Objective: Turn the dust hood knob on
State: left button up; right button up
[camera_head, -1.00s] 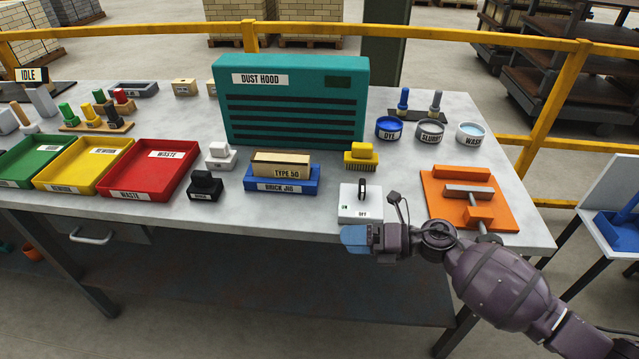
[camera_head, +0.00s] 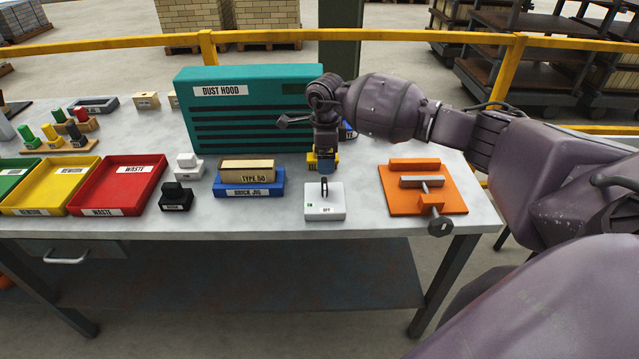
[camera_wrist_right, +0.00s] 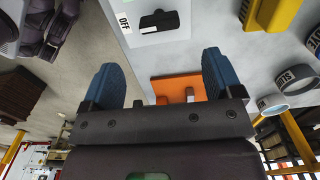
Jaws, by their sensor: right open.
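The dust hood knob is a black upright handle (camera_head: 324,188) on a white switch box (camera_head: 326,209) near the table's front edge, with an OFF label on its front. The teal dust hood (camera_head: 245,125) stands behind. My right gripper (camera_head: 325,168) points down above and just behind the knob, with blue fingers. In the right wrist view the gripper (camera_wrist_right: 163,80) is open and empty, and the knob (camera_wrist_right: 158,20) shows beyond the fingers at the top, apart from them. My left gripper is not in view.
A yellow-handled brush (camera_head: 310,160) is partly hidden behind my right gripper. The orange clamp plate (camera_head: 450,200) lies to the right, the blue brick jig (camera_head: 234,190) to the left. Red, yellow and green trays stand further left. My right arm hides most of the bowls.

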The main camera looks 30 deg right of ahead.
aim_at(325, 183)
notch_tip(325, 183, down, 10)
jog(key=shift+r+p, duration=0.15)
jog(key=shift+p, duration=0.2)
jog(key=c, duration=0.9)
